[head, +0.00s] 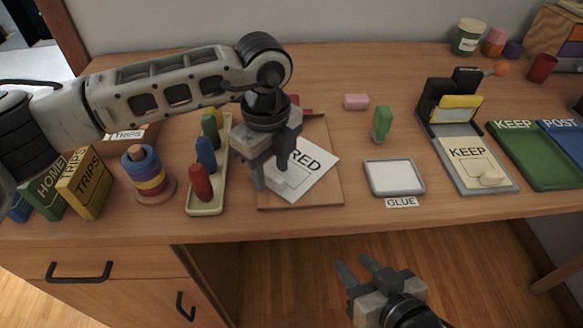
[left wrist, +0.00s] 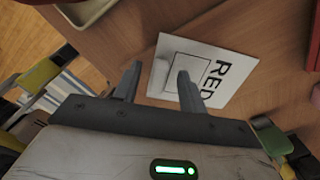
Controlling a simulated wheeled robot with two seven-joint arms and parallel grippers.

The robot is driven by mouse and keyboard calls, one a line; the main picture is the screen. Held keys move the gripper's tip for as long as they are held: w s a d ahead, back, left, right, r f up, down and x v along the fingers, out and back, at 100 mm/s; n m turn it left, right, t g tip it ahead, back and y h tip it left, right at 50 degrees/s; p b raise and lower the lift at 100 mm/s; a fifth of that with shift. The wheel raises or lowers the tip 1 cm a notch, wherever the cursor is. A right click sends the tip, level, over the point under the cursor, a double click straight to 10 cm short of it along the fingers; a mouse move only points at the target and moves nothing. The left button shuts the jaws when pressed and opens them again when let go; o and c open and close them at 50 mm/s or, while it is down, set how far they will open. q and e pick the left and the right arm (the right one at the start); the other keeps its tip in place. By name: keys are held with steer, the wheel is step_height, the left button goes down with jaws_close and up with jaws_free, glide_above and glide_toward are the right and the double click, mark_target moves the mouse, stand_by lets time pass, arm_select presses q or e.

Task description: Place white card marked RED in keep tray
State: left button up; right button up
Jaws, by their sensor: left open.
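The white card marked RED (head: 316,170) lies tilted on a brown wooden board on the desk. It has a raised pale tab near its left edge. In the left wrist view the card (left wrist: 230,72) shows its printed square and the word RED. My left gripper (head: 268,186) is open over the card's left part; in the left wrist view its fingers (left wrist: 156,80) reach over the tab side. Whether they touch is unclear. The green keep tray (head: 540,165), labelled KEEP, is at the far right. My right gripper (head: 358,268) is open and empty in front of the desk.
A peg tray (head: 208,190) and ring stack (head: 150,177) stand left.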

arm_select(q)
jaws_close()
steer(key=shift+r, duration=0.2)
